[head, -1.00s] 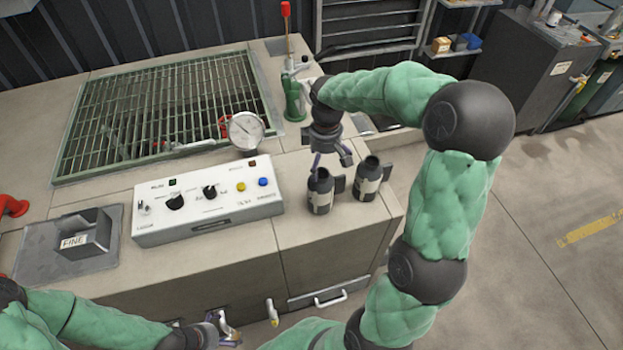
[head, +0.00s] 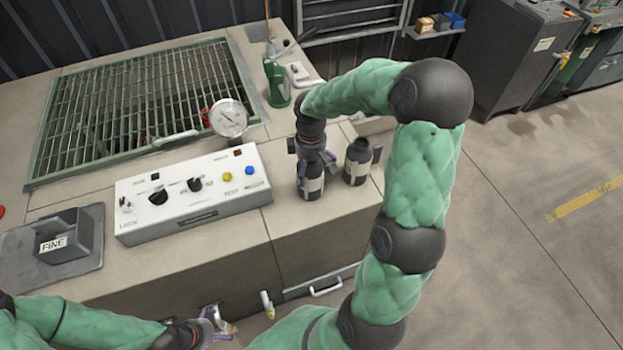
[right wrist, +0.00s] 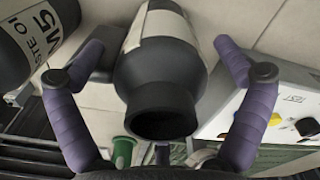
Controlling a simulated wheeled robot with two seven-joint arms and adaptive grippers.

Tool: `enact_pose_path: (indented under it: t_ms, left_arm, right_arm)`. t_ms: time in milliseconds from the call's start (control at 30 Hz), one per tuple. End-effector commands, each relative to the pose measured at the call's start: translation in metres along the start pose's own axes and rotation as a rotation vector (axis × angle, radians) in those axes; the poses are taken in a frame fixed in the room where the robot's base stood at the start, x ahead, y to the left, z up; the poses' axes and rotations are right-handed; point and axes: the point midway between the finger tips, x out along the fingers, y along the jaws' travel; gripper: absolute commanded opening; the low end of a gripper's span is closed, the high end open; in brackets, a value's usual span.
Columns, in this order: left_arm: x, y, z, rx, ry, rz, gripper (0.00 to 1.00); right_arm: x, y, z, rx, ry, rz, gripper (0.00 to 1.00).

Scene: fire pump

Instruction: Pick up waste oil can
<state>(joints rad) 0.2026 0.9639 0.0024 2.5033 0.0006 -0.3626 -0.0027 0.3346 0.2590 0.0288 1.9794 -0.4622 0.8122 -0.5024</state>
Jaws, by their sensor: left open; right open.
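Two dark cans with pale labels stand upright on the beige cabinet top. One can (head: 311,187) is under my right gripper (head: 316,168), which is open with its fingers on either side of the can's upper part. In the right wrist view this can (right wrist: 160,75) is between the open purple fingers (right wrist: 163,95), its label text unreadable. The other can (head: 357,165) stands just to the right; in the right wrist view it is the can at upper left (right wrist: 35,35), with "STE OI" and "M5" readable. My left gripper (head: 219,325) is open and empty below the cabinet's front edge.
A white control box (head: 193,195) stands left of the cans, with a round gauge (head: 228,118) behind it. A green hand pump (head: 278,85) stands at the back. A tray marked "FINE" (head: 65,240) is at the left. Open floor lies to the right.

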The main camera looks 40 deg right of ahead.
Motion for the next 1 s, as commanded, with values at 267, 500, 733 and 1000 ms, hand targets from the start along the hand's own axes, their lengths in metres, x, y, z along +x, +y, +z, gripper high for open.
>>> enact_pose_path:
  t_ms: [267,500,733,1000]
  left_arm:
    - [0.003,-0.001,0.000,0.000,0.000,0.000,1.00]
    - [0.003,-0.001,0.000,0.000,0.000,0.000,1.00]
    - [0.003,-0.001,0.000,0.000,0.000,0.000,1.00]
    - [-0.001,0.000,0.000,0.000,0.000,0.000,1.00]
  right_arm:
    - [0.011,0.001,0.000,0.001,0.001,0.002,1.00]
    - [0.011,0.001,0.000,0.001,0.001,0.001,0.46]
    - [0.010,0.001,0.000,0.001,0.001,0.001,0.32]
    - [0.001,0.001,0.000,0.001,0.002,0.002,0.32]
